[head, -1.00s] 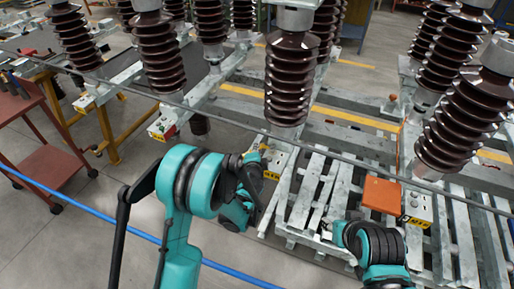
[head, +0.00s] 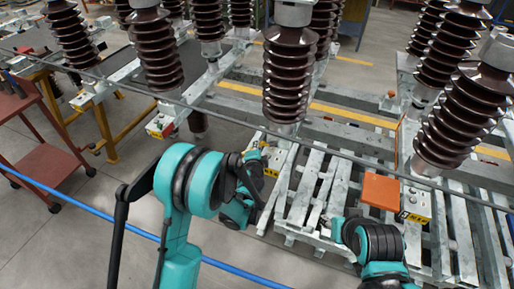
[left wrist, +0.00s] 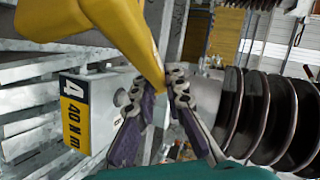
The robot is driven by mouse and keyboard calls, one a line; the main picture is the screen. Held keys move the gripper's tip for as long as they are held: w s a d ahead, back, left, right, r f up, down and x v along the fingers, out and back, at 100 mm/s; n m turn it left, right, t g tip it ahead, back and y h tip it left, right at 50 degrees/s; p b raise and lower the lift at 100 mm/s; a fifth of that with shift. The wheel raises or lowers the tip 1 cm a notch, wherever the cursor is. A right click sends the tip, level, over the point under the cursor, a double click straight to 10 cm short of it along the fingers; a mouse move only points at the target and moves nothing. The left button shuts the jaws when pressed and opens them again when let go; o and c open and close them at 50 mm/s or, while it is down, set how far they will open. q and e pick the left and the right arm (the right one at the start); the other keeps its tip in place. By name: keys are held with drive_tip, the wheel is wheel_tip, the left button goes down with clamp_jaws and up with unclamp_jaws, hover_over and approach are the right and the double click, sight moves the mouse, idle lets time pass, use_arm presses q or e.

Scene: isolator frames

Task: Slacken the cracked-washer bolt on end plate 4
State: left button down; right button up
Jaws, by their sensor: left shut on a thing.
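End plate 4 shows in the left wrist view as a pale metal block with a yellow and black label (left wrist: 75,113) reading "4" and "40 N m". A round grey bolt head (left wrist: 121,97) sits on its face, just left of my fingers. My left gripper (left wrist: 164,97) is shut on a yellow tool (left wrist: 138,38), which slants from the upper left down to the fingertips. Whether the tool touches the bolt I cannot tell, nor can I see a crack. In the head view the plate's yellow label (head: 271,172) is beside my left gripper. My right arm is at lower right; its fingers are not clear.
A brown ribbed insulator (left wrist: 270,115) rises close beside my left gripper. An orange box (head: 381,191) lies on the frame near another labelled end plate (head: 416,203). A grey bar (head: 330,152) crosses the frame. A red trolley (head: 45,170) stands left; the floor between is clear.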

use_arm(q)
drive_tip(key=shift+f+b, duration=0.75)
drive_tip(key=shift+f, duration=0.25)
idle(0.4)
drive_tip(key=d+n+y, duration=0.1)
drive_tip(key=s+d+n+y, duration=0.1)
drive_tip(key=y, duration=0.1)
drive_tip(key=shift+s+n, duration=0.1)
drive_tip(key=shift+n, duration=0.2)
drive_tip(key=d+n+g+y, duration=0.1)
drive_tip(key=y, duration=0.1)
drive_tip(key=d+n+y, duration=0.1)
drive_tip(key=n+y, duration=0.1)
drive_tip(key=shift+s+g, duration=0.4)
drive_tip(key=n+g+y, duration=0.1)
drive_tip(key=d+n+y, duration=0.1)
drive_tip(key=shift+s+d+n+g, duration=0.1)
drive_tip(key=shift+d+n+g, duration=0.15)
drive_tip(key=shift+n+g, duration=0.15)
drive_tip(key=d+n+g+y, duration=0.2)
drive_tip(key=n+g+y, duration=0.1)
drive_tip(key=shift+n, duration=0.3)
